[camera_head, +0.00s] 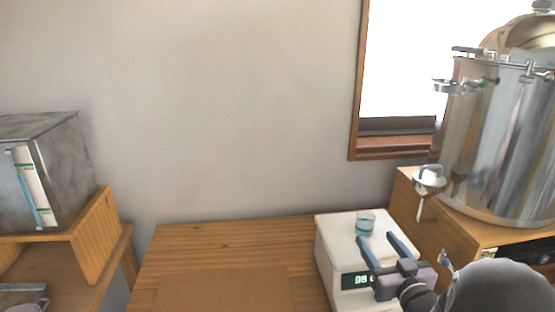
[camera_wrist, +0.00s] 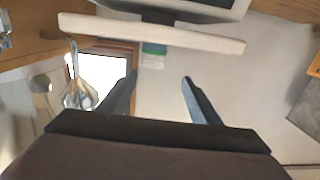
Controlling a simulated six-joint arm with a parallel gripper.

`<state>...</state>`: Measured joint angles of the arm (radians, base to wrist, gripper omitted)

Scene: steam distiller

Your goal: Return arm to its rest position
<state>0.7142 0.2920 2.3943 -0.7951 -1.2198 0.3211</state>
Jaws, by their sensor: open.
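My gripper (camera_head: 376,237) is open, and nothing shows between its two blue-grey fingers. In the head view it overlaps the front right of a white scale (camera_head: 335,248) and partly hides its lit display. A small clear beaker (camera_head: 366,227) with blue-green liquid stands on top of the scale, just beyond the fingertips and apart from them. In the wrist view, which looks upside down, the fingers (camera_wrist: 158,79) are spread, and the beaker (camera_wrist: 153,49) shows beyond them by the pale scale edge (camera_wrist: 190,38).
A large steel distiller (camera_head: 495,140) with a tap (camera_head: 429,178) stands on a wooden stand at the right, close to my arm. A grey metal box (camera_head: 65,165) is at the far left. The wooden table (camera_head: 200,245) with a brown mat (camera_head: 225,290) is clear left of the scale.

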